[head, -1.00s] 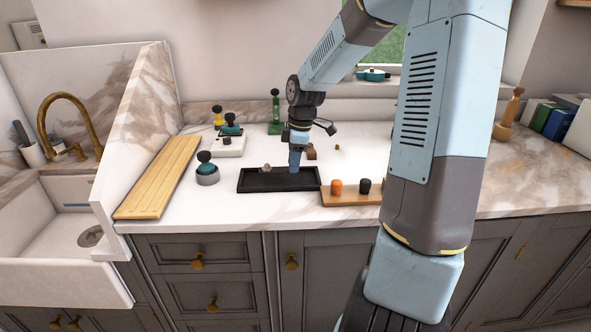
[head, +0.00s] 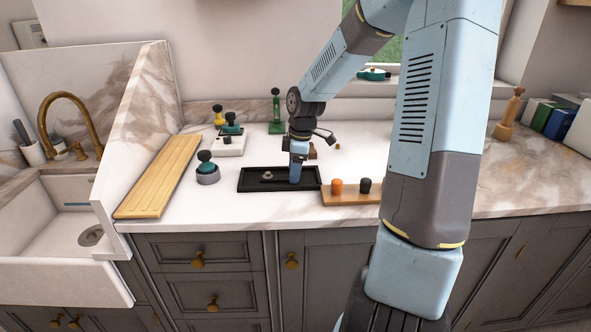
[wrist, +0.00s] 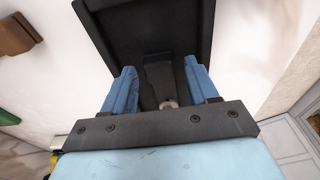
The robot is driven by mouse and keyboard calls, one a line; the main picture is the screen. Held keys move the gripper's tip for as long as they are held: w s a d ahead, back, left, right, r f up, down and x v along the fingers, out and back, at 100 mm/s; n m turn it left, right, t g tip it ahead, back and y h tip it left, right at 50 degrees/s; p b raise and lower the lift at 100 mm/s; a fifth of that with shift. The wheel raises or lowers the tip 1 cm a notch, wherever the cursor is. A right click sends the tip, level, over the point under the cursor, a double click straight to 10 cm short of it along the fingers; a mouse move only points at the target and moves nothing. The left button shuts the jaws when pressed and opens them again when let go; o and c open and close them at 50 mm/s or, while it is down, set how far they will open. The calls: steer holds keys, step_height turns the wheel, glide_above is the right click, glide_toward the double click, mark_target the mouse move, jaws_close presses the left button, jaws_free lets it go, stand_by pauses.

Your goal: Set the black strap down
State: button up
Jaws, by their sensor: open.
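The black tray (head: 248,186) lies on the white counter, and its dark floor also shows in the wrist view (wrist: 110,22). The black strap (wrist: 158,72) shows in the wrist view as a dark band over the tray floor, between my fingers, with a pale metal piece at its near end. In the head view only a small silvery piece, seemingly the strap's metal end (head: 267,175), stands out against the dark tray. My gripper (wrist: 160,68) is open around the strap, with gaps on both sides. It points down into the tray's right part in the head view (head: 295,180).
A wooden block (head: 345,197) with an orange and a dark peg adjoins the tray's right end. A slatted wooden board (head: 160,175) lies farther left. Clear counter lies between tin and board.

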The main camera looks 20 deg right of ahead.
steer(key=shift+r, duration=0.1)
step_height(320, 180, up, 11)
steer(key=d, duration=0.2)
steer(key=s+a+r+m+t, duration=0.1)
steer(key=s+a+r+m, duration=0.1)
steer(key=s, duration=0.7)
steer(key=s+a+r+m+t+h, duration=0.1)
steer(key=s+a+r+m+t, duration=0.1)
steer(key=s+r+m, duration=0.2)
steer(key=s+a+r+m+t, duration=0.1)
steer(key=s+r+m, duration=0.3)
steer(key=s+m, duration=0.4)
steer(key=shift+s+a+t+h, duration=0.35)
steer(key=shift+s+t, duration=0.25)
steer(key=shift+s, duration=2.35)
